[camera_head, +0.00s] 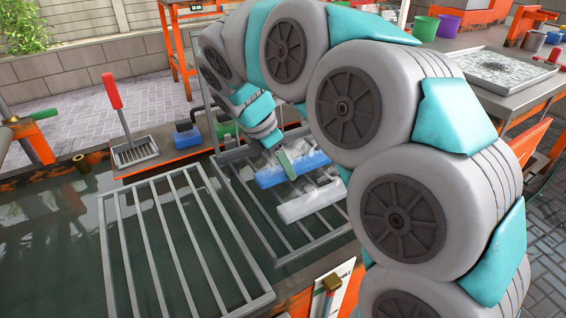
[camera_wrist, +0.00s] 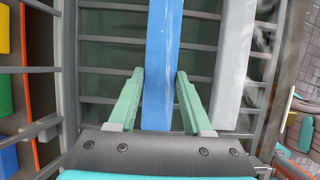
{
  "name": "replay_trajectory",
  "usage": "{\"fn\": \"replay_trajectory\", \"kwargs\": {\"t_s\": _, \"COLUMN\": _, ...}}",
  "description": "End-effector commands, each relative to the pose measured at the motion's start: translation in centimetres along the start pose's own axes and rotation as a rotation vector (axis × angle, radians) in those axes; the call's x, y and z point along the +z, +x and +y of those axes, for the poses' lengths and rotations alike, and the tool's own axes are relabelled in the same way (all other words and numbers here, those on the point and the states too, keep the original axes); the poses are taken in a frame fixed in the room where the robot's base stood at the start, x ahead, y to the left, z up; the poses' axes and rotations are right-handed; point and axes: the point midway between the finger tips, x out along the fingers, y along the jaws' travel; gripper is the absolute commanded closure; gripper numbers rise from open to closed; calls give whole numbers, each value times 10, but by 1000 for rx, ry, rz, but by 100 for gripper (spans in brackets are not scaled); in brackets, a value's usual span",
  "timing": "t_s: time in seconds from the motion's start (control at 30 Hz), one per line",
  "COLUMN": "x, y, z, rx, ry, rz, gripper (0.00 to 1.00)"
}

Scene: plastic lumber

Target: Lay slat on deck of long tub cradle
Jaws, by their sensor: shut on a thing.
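A blue slat (camera_head: 312,161) is between the green fingers of my gripper (camera_head: 287,163), over the right barred rack (camera_head: 262,221). In the wrist view the blue slat (camera_wrist: 163,50) runs lengthwise between the fingers of my gripper (camera_wrist: 160,76), which is shut on it. A pale grey slat (camera_head: 308,204) lies on the same rack, nearer the head camera and apart from the blue one; it also shows in the wrist view (camera_wrist: 234,65). I cannot tell whether the blue slat touches the bars. My arm hides part of the rack's right side.
A second barred rack (camera_head: 165,231) to the left is empty, over dark water (camera_head: 62,235). A red-handled basket (camera_head: 134,151), a blue block (camera_head: 187,137) and a green block (camera_head: 227,131) stand along the far orange-edged ledge. A worktop with a tray (camera_head: 496,67) is at right.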

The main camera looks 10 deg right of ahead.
Motion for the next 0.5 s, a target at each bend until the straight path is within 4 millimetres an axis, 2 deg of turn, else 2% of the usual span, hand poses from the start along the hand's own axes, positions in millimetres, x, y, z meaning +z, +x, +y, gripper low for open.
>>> {"fn": "replay_trajectory", "kwargs": {"t_s": 0.5, "x": -3, "y": 9, "z": 0, "rx": -1, "ry": 0, "rz": -1, "gripper": 100}}
